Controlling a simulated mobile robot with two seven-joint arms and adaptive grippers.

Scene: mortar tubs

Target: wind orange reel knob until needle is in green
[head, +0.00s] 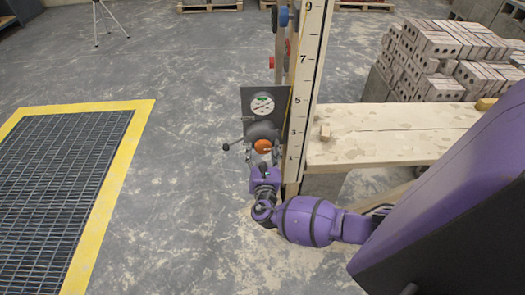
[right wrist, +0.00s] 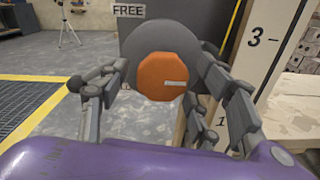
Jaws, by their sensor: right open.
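The orange reel knob (head: 263,146) sits at the front of a grey reel below a gauge. In the right wrist view the orange knob (right wrist: 163,76) is a many-sided disc with a pale mark on its right half. The gauge (head: 262,104) has a white face with some green and red; its needle is too small to read. My right gripper (head: 264,160) is just in front of the knob. In the right wrist view the open fingers of my right gripper (right wrist: 165,85) stand to the left and right of the knob, with gaps beside it. My left gripper is not in view.
A numbered staff (head: 304,80) stands just right of the reel. A wooden plank (head: 390,135) and stacked blocks (head: 430,55) are on the right. A yellow-edged floor grate (head: 60,170) lies left, with bare floor between.

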